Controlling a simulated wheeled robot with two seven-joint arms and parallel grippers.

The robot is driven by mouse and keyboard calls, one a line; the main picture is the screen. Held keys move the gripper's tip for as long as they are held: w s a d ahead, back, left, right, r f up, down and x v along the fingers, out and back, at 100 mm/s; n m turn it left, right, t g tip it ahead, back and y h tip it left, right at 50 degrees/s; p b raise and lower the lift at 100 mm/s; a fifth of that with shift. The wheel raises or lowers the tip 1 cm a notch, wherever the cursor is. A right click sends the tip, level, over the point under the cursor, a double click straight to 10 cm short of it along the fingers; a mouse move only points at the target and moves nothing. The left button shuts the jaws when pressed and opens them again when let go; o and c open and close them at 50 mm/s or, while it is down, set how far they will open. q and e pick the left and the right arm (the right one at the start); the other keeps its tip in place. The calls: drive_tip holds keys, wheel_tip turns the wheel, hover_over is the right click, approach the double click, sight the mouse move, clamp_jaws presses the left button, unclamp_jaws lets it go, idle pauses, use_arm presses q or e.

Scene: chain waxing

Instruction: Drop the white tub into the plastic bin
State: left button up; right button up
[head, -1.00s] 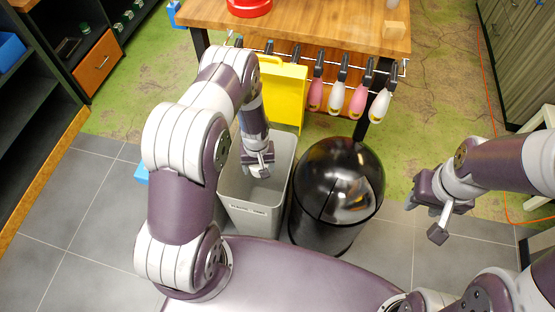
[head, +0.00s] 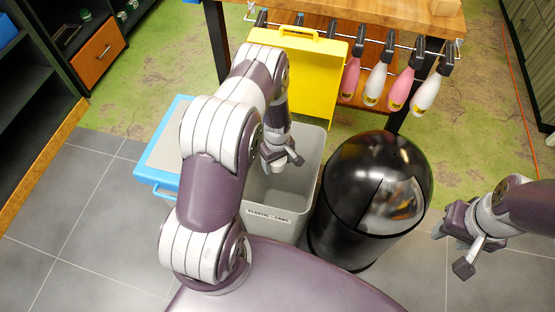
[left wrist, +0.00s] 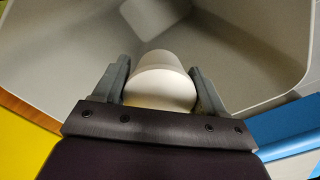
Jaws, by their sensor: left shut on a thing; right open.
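The plastic bin (head: 313,160) is a grey open bin with a "PLASTIC - CANS" label on its front, standing just in front of my base. My left gripper (head: 284,160) is above its opening in the head view. In the left wrist view the gripper (left wrist: 160,88) is shut on the white tub (left wrist: 161,82), with a finger on each side, and the bin's grey inner walls lie beyond it. The tub cannot be made out in the head view. My right gripper (head: 451,249) is open and empty at the right, clear of the bin.
A black domed bin (head: 372,190) stands right of the plastic bin. A yellow board (head: 310,75) and hanging bottles (head: 376,84) are behind, by the wooden table (head: 360,14).

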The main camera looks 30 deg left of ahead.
use_arm(q)
drive_tip(key=o, duration=1.1)
wheel_tip(320, 180, up, 13)
drive_tip(key=p, duration=0.1)
drive_tip(key=shift+p, duration=0.35)
drive_tip(key=shift+f, duration=0.1)
